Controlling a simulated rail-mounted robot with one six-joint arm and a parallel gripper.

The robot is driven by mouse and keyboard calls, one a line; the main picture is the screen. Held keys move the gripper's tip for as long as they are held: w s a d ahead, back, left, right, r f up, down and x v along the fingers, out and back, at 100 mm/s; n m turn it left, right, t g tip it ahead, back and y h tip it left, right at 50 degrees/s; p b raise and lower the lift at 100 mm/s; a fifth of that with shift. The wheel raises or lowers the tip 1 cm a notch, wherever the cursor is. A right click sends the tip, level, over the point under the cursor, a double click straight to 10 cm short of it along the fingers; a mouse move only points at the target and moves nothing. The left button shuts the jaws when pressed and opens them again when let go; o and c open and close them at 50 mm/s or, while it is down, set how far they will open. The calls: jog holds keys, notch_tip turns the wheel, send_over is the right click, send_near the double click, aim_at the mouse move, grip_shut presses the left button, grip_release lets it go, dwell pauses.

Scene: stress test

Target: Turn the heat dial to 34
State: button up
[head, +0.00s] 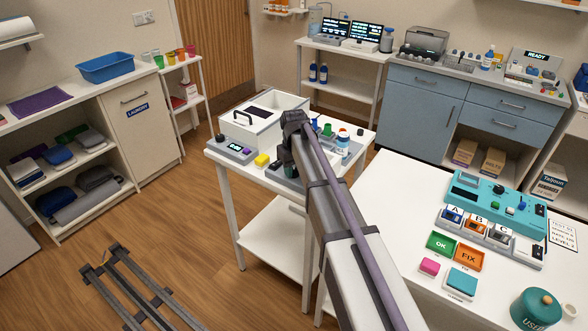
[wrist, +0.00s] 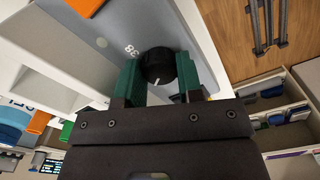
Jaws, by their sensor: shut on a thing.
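The heat dial (wrist: 157,63) is a round black knob on a grey panel (wrist: 128,30) in the wrist view. A white mark on it points toward the bottom of that picture, and the number 38 is printed upside down beside it. My gripper (wrist: 159,82) has a green finger on each side of the knob and is shut on it. The panel's other numbers are hidden or out of view, so I cannot read the setting. In the head view my arm covers the dial and most of the gripper.
Another white table (head: 385,190) with a teal device (head: 484,196) stands at right.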

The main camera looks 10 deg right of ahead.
aim_at(294, 170)
jog(key=m, duration=0.6)
jog(key=shift+m, duration=0.4)
dwell(0.3)
jog(key=o, duration=0.7)
jog(key=shift+c, duration=0.2)
jog(key=shift+r, duration=0.1)
notch_tip(294, 170, up, 11)
jog(key=p, duration=1)
jog(key=shift+p, duration=0.4)
jog(key=shift+f, duration=0.25)
